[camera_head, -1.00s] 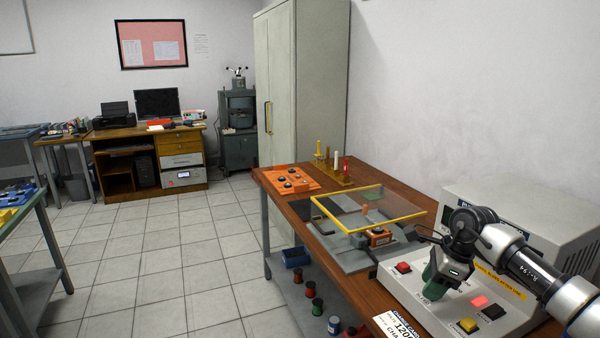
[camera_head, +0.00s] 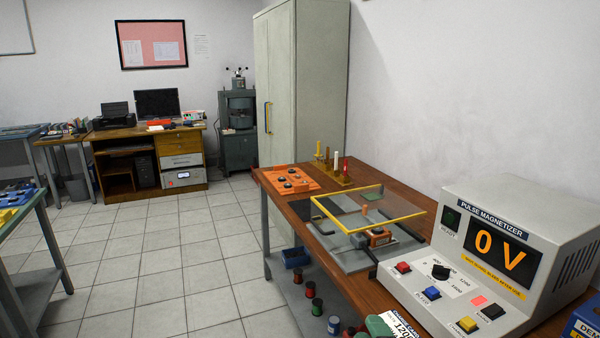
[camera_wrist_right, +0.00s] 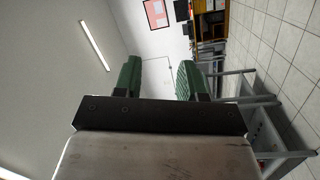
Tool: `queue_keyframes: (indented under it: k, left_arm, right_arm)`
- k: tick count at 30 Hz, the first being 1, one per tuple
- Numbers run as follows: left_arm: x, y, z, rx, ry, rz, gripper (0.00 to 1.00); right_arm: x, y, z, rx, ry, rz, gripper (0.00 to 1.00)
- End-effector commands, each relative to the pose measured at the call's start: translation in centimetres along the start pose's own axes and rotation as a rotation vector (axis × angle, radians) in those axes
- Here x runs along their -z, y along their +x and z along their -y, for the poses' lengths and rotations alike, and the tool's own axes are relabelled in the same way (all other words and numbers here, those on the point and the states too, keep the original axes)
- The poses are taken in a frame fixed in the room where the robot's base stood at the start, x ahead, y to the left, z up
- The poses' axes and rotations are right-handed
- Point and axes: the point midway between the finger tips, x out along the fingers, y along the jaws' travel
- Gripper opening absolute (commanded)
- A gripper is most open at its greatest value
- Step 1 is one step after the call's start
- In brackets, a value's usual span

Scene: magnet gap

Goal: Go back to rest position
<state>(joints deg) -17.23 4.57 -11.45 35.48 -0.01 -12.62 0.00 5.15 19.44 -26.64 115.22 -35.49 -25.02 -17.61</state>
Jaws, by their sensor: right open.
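My right gripper (camera_wrist_right: 160,80) is open in the right wrist view, with its two green fingers apart and nothing between them. In the head view only a green part of it (camera_head: 378,325) shows at the bottom edge, low by the front of the bench. My left gripper is not in view. The pulse magnetizer (camera_head: 570,222) stands on the bench at the right, its display (camera_head: 500,250) reading 0 V. Its red button (camera_head: 403,267), blue button (camera_head: 432,293), yellow button (camera_head: 467,325) and black knob (camera_head: 440,271) are uncovered.
A yellow-framed clear guard (camera_head: 408,216) covers a grey fixture on the wooden bench (camera_head: 396,182). An orange tray (camera_head: 285,183) and a rack with upright pegs (camera_head: 345,181) stand behind it. A printed card (camera_head: 400,324) is at the front edge. Tiled floor (camera_head: 170,270) lies free at left.

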Motion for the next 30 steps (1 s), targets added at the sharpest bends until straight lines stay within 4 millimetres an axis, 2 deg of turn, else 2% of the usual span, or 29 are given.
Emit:
queue_keyframes:
  k: [3, 6, 8, 12, 21, 24, 30]
  left_arm:
    - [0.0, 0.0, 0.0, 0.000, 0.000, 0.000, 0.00]
    - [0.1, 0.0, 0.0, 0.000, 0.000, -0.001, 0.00]
    - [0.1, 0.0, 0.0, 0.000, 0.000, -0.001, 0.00]
    - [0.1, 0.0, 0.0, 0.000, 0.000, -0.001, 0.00]
    - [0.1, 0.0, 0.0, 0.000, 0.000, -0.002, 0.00]
    - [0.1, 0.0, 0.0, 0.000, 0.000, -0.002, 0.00]
    - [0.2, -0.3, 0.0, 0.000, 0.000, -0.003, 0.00]
  right_arm:
    - [-3.7, -5.1, 3.2, 0.152, 0.304, 0.286, 0.40]
    - [-5.8, -10.0, 5.9, 0.282, 0.518, 0.513, 0.40]
    - [-6.5, -12.8, 7.3, 0.351, 0.618, 0.628, 0.40]
    - [-7.0, -18.4, 9.4, 0.485, 0.782, 0.836, 0.40]
    - [-6.0, -27.8, 11.2, 0.702, 0.993, 1.157, 0.40]
    - [-5.7, -29.8, 11.8, 0.755, 1.030, 1.231, 0.40]
    - [-7.4, -28.7, 15.8, 0.764, 1.019, 1.237, 0.40]
